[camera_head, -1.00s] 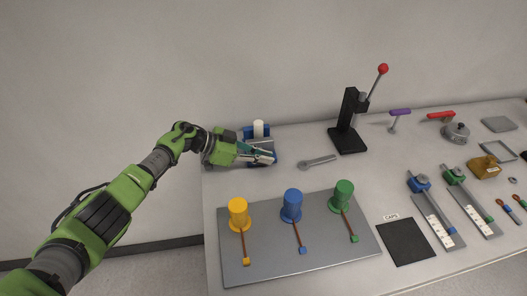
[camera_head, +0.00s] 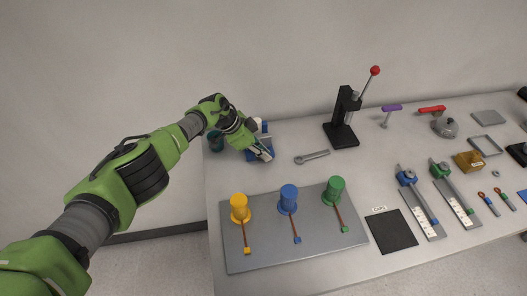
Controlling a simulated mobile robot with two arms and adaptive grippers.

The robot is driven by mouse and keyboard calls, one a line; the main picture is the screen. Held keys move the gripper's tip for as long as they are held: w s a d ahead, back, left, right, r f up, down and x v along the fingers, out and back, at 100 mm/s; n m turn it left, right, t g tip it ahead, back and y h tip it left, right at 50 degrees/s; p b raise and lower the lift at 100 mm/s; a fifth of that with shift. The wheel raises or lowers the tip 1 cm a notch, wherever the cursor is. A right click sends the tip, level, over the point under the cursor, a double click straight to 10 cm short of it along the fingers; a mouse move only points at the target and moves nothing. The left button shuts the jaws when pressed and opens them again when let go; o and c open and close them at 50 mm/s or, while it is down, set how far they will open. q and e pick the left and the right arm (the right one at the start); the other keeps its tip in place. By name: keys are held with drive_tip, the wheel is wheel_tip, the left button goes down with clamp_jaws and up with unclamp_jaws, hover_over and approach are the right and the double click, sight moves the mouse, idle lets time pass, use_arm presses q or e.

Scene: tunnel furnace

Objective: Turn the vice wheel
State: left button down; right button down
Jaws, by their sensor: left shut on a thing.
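The blue vice (camera_head: 265,127) stands at the back left of the table, with a pale upright cylinder (camera_head: 257,125) at it. My left gripper (camera_head: 264,155) reaches in from the left, in front of the vice, with its fingers pointing down and right. It is shut at the vice's front, on what appears to be the vice wheel. The gripper hides the wheel and much of the vice, so the wheel's angle cannot be told. My right gripper is not in view.
A dark teal round object (camera_head: 215,141) is left of the vice. A wrench (camera_head: 312,157) and a black lever press (camera_head: 341,132) are to the right. A grey board (camera_head: 267,252) with yellow, blue and green cylinders lies in front. Bare table separates the gripper and board.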

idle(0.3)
use_arm(q)
drive_tip(key=c, duration=2.1)
unclamp_jaws()
drive_tip(key=shift+c, duration=0.2)
drive_tip(key=shift+v, duration=0.85)
drive_tip(key=w+v, duration=0.1)
drive_tip(key=v, duration=0.9)
drive_tip(key=shift+s, duration=0.45)
drive_tip(key=shift+a, duration=0.1)
